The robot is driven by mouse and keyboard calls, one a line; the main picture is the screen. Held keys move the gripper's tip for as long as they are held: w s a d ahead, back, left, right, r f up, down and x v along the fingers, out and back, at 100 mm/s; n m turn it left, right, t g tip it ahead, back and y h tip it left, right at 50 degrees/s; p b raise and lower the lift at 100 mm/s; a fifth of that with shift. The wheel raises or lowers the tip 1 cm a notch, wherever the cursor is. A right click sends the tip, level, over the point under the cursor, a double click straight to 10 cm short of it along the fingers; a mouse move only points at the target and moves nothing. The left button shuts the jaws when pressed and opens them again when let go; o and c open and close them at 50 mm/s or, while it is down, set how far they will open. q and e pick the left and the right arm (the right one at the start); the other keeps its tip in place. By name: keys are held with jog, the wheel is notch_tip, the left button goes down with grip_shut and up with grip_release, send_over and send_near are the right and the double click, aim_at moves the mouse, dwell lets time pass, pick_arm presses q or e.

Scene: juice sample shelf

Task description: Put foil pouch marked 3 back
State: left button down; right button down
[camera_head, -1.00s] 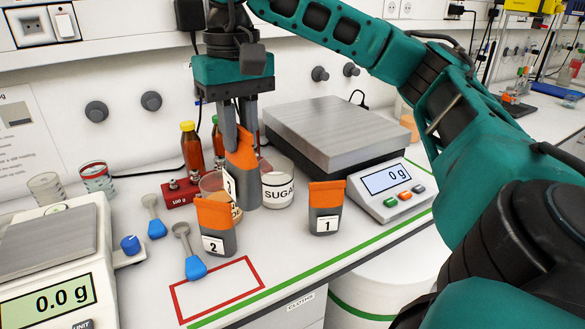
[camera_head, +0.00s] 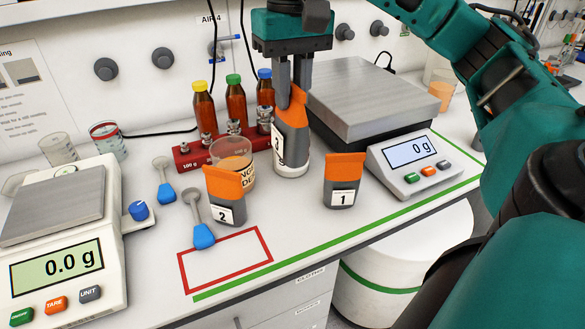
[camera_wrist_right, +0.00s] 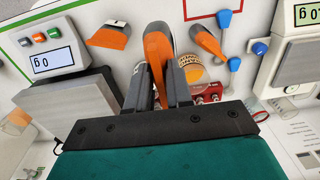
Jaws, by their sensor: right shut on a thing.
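The foil pouch marked 3 (camera_head: 291,135) is grey with an orange top. My right gripper (camera_head: 292,88) is shut on its orange top and holds it upright, in front of the sugar jar (camera_head: 291,170), which it mostly hides. In the right wrist view the pouch (camera_wrist_right: 157,55) sits between the fingers of the right gripper (camera_wrist_right: 160,85). The pouch marked 2 (camera_head: 225,195) and the pouch marked 1 (camera_head: 343,181) stand on the bench, with a gap between them. My left gripper is not in view.
Capped bottles (camera_head: 236,102) and a red weight block (camera_head: 190,158) are further back. A large scale (camera_head: 372,98) is at the right, a small scale (camera_head: 62,240) at the left.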

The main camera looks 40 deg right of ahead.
aim_at(292, 151)
notch_tip(292, 151, down, 11)
jog(key=shift+f+b, duration=0.15)
jog(key=shift+b, duration=0.45)
notch_tip(292, 151, down, 4)
jog(key=shift+f, duration=0.35)
jog(key=c, duration=1.5)
grip_release()
jog(key=shift+f+b, duration=0.1)
jog(key=shift+b, duration=0.2)
jog(key=o, duration=0.5)
